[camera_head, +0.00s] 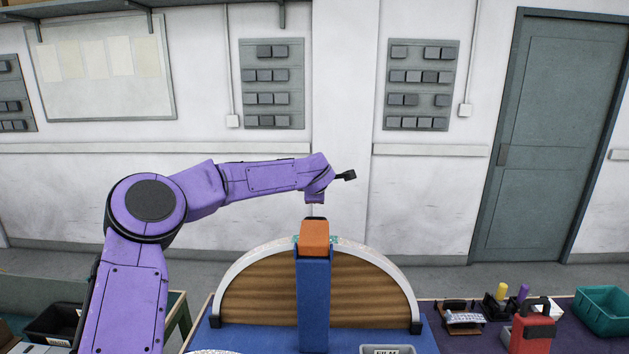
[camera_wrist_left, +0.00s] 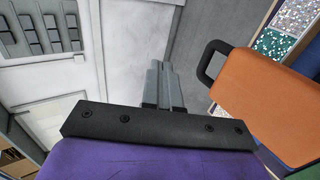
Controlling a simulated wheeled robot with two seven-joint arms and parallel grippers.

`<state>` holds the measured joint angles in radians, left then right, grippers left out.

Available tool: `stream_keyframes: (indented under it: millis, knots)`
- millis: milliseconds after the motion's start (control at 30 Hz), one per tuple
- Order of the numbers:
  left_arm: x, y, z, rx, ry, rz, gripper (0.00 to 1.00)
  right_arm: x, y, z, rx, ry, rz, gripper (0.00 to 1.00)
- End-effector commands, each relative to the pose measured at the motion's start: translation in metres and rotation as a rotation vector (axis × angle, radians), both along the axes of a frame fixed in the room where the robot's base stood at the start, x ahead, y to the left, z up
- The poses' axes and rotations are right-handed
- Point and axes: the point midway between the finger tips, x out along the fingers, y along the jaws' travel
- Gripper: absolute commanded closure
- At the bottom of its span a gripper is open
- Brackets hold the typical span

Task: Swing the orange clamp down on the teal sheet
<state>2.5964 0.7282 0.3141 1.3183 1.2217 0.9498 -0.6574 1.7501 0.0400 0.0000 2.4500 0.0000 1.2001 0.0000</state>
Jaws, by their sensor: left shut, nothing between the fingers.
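The orange clamp (camera_head: 314,236) sits at the top of a blue upright post (camera_head: 314,300), in front of the arched board. In the left wrist view the clamp (camera_wrist_left: 265,95) fills the right side, with a black loop handle (camera_wrist_left: 208,60) at its near end. A glittery teal sheet (camera_wrist_left: 272,44) shows beyond the clamp there; whether they touch cannot be told. My left gripper (camera_head: 314,211) is just above the clamp in the head view. Its fingers (camera_wrist_left: 160,85) are together and empty, to the left of the handle and apart from it. My right gripper is out of view.
The arched board (camera_head: 370,290) with a pale rim stands on a blue base. To its right are a red box-like tool (camera_head: 531,335), small bottles and a teal bin (camera_head: 603,310). A black tray (camera_head: 55,322) is at the left. Pale glitter material (camera_wrist_left: 298,14) lies beside the teal sheet.

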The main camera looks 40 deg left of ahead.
Motion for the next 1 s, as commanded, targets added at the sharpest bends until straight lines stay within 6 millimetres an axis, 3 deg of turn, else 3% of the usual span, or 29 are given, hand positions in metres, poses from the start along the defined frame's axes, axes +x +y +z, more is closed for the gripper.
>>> stream_keyframes:
  millis: [200,333,1000]
  knots:
    - [-0.008,-0.007,0.043,0.001,-0.002,0.001,1.00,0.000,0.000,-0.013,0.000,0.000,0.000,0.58]
    - [-0.011,-0.009,0.058,0.000,0.000,0.001,1.00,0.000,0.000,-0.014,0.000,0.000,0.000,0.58]
    - [-0.011,-0.010,0.063,0.000,0.002,0.000,1.00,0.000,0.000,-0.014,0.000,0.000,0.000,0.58]
